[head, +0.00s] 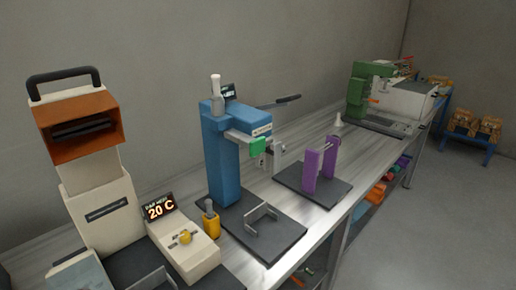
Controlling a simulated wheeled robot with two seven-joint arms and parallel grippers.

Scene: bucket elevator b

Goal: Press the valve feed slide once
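A blue upright press-like machine (223,155) stands on a dark base plate on the bench, near the middle of the head view. A green block (257,146) sits on a pale horizontal slide-like bar at its front, and a dark lever handle sticks out to the right. A grey U-shaped bracket (262,217) stands on the base plate below. Two purple uprights (320,165) stand on another dark plate to the right. I cannot tell for sure which part is the valve feed slide. Neither of my grippers is in view.
A cream machine with an orange head (78,125) and a control box reading 20 C (185,245) stands at the left. A yellow container (211,217) is beside the box. A green and white machine (385,95) is at the far end. Open floor lies right of the bench.

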